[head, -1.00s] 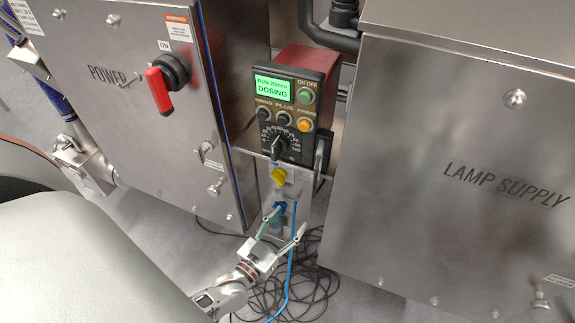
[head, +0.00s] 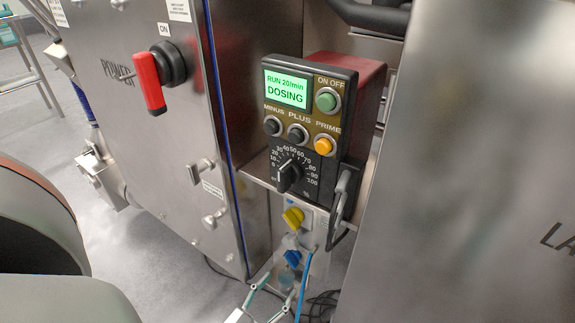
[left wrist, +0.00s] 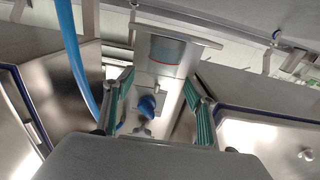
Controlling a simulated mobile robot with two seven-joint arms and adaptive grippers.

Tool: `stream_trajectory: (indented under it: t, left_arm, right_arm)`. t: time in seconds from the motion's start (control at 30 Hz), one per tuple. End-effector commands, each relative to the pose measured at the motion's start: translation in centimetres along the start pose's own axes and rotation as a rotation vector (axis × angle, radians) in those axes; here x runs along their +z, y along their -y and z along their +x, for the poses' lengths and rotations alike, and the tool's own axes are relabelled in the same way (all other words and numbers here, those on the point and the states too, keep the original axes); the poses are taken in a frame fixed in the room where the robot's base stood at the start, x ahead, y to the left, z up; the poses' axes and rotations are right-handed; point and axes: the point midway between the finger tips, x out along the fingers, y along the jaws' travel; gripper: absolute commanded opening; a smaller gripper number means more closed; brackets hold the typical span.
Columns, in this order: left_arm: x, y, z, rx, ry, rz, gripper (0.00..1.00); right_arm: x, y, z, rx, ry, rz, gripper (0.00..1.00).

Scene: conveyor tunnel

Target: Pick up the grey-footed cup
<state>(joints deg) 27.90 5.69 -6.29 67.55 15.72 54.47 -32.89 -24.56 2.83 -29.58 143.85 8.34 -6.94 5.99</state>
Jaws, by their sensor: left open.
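I cannot make out a grey-footed cup for sure. In the head view a small translucent pale-blue piece (head: 286,277) shows low on the narrow panel, under a blue knob (head: 292,258); its foot cannot be told. My left gripper (head: 272,290) is at the bottom edge, its fingers spread and pointing up towards that piece. In the left wrist view the green-padded fingers (left wrist: 158,82) are apart. A blue fitting (left wrist: 147,106) shows in the space between them, and a grey cylinder with a reddish rim (left wrist: 167,52) shows beyond. Nothing is seen held. My right gripper is not in view.
A dosing unit (head: 305,130) sits on a shelf above a yellow knob (head: 293,217). Steel cabinets flank the narrow gap, one with a red switch handle (head: 149,84). A blue hose (head: 305,275) runs down beside my gripper; dark cables lie on the floor.

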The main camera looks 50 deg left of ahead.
Motion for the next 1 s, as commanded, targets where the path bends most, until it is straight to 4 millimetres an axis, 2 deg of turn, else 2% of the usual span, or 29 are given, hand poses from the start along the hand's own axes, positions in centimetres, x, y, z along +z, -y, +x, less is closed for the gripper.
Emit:
stream_trajectory:
  t: [0.03, 0.2, 0.5, 0.53, 0.6, 0.67, 1.0]
  left_arm:
    - [0.5, 0.2, 0.6, 0.001, 0.004, 0.003, 0.56]
    - [0.4, 0.2, 2.7, 0.001, 0.003, 0.001, 0.56]
    - [0.2, 0.1, 3.3, 0.001, 0.002, 0.000, 0.56]
    - [0.2, 0.1, 3.3, 0.001, 0.002, 0.000, 0.51]
    - [0.2, 0.1, 3.3, 0.001, 0.002, 0.000, 0.32]
    - [0.2, 0.1, 3.3, 0.001, 0.002, 0.001, 0.19]
    - [0.1, 0.1, 3.3, 0.001, 0.002, 0.000, 0.16]
  right_arm:
    - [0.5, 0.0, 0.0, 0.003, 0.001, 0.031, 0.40]
    - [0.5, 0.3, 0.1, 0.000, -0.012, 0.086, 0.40]
    - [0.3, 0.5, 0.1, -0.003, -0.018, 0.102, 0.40]
    - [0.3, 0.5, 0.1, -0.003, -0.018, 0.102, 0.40]
    - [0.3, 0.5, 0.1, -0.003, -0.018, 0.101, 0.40]
    - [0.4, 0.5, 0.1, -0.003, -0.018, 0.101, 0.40]
    - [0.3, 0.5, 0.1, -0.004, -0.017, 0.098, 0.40]
